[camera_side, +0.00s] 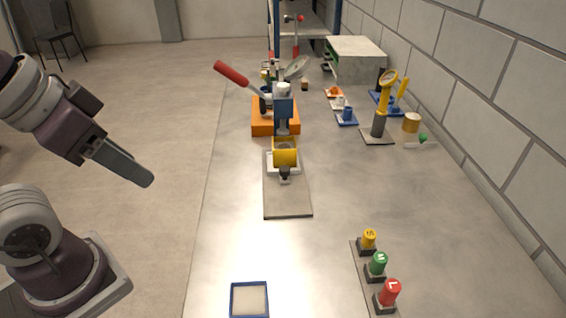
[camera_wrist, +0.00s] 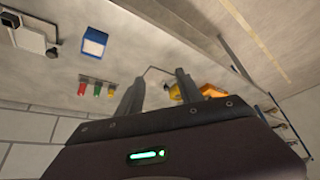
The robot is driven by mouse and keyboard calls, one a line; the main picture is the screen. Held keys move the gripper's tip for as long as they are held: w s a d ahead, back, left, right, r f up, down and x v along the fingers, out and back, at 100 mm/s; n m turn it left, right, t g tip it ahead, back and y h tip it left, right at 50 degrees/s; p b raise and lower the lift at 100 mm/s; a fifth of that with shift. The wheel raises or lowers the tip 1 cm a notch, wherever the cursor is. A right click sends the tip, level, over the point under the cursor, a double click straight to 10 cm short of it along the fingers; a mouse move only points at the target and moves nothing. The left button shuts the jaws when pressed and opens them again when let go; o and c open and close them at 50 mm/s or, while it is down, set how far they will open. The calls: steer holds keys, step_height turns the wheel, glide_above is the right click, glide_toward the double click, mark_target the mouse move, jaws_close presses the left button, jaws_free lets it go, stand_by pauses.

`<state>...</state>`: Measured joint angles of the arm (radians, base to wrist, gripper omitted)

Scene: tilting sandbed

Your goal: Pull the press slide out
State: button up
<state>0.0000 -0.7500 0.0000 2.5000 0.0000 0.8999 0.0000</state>
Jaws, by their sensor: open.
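The press (camera_side: 283,105) stands on an orange base (camera_side: 276,128) at the back middle of the bench, with its red-handled lever (camera_side: 232,74) raised to the left. In front of it, on a grey plate (camera_side: 287,203), is the press slide (camera_side: 272,166), a pale carriage carrying a yellow cup (camera_side: 285,158) with a dark knob (camera_side: 284,174) facing the camera. My gripper (camera_side: 148,181) is left of the bench, well away from the slide. In the wrist view my gripper (camera_wrist: 158,90) has its fingers apart with nothing held. The orange base (camera_wrist: 213,91) shows small beyond them.
A blue-rimmed tray (camera_side: 234,300) lies at front left. A yellow-handled tool (camera_side: 383,105) stands by the wall. The bench between tray and grey plate is clear.

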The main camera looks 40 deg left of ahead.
steer(key=shift+o, duration=0.5)
steer(key=w, duration=0.7)
steer(key=shift+r, duration=0.2)
steer(key=g, duration=0.1)
glide_toward(284, 169)
steer(key=x, duration=0.7)
steer(key=shift+w+f, duration=0.1)
steer(key=shift+f, duration=0.1)
steer(key=shift+w+f, duration=0.2)
steer(key=shift+f, duration=0.35)
jaws_close()
